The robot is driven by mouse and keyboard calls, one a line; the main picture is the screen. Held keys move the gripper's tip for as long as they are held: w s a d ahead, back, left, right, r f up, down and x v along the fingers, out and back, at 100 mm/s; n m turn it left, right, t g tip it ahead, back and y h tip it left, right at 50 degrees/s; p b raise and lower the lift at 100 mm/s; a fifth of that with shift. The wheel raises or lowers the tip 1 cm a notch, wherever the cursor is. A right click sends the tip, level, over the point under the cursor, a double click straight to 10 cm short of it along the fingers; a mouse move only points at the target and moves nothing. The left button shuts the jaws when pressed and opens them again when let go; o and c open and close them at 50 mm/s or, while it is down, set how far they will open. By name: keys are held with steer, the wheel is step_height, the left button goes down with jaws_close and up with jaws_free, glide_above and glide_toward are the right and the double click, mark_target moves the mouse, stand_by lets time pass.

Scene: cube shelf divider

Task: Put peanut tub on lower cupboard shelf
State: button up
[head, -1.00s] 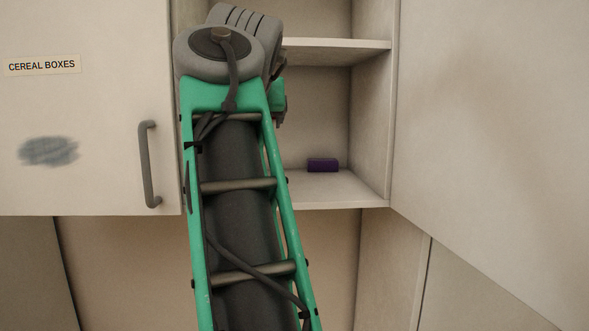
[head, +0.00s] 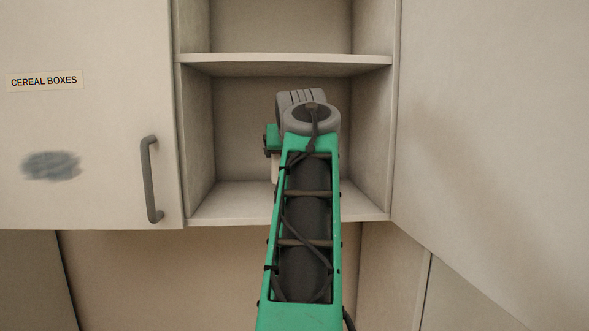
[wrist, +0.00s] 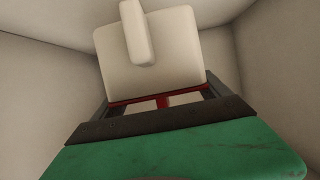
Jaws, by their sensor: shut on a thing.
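A cream, blocky object, which I take to be the peanut tub (wrist: 150,65), fills the upper middle of the wrist view, with a pale bar-like part sticking up across it. No label shows on it. My gripper (wrist: 165,98) is shut on it, with dark fingers at its lower edge and a red strip between them. In the head view my arm reaches to the lower cupboard shelf (head: 235,205), and a small pale part of the tub (head: 275,168) shows left of my arm. The rest is hidden by my arm. I cannot tell whether the tub touches the shelf.
The upper shelf board (head: 285,64) runs above my wrist. The left door (head: 90,120) has a grey handle (head: 151,180) and a CEREAL BOXES label (head: 44,80); a pale panel (head: 490,130) is at right. The shelf's left part looks clear.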

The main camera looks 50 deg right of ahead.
steer(key=f, duration=0.1)
steer(key=d+f, duration=0.1)
steer(key=f, duration=0.1)
steer(key=d+f, duration=0.1)
steer(key=shift+w+f+p, duration=0.15)
steer(key=shift+w+p, duration=0.05)
steer(key=shift+p, duration=0.2)
steer(key=shift+a+f, duration=0.15)
steer(key=shift+f, duration=0.3)
steer(key=shift+f, duration=0.1)
steer(key=o, duration=1)
steer(key=shift+f, duration=0.15)
steer(key=o, duration=0.3)
steer(key=b+v, duration=0.3)
steer(key=v, duration=0.9)
steer(key=shift+s, duration=0.1)
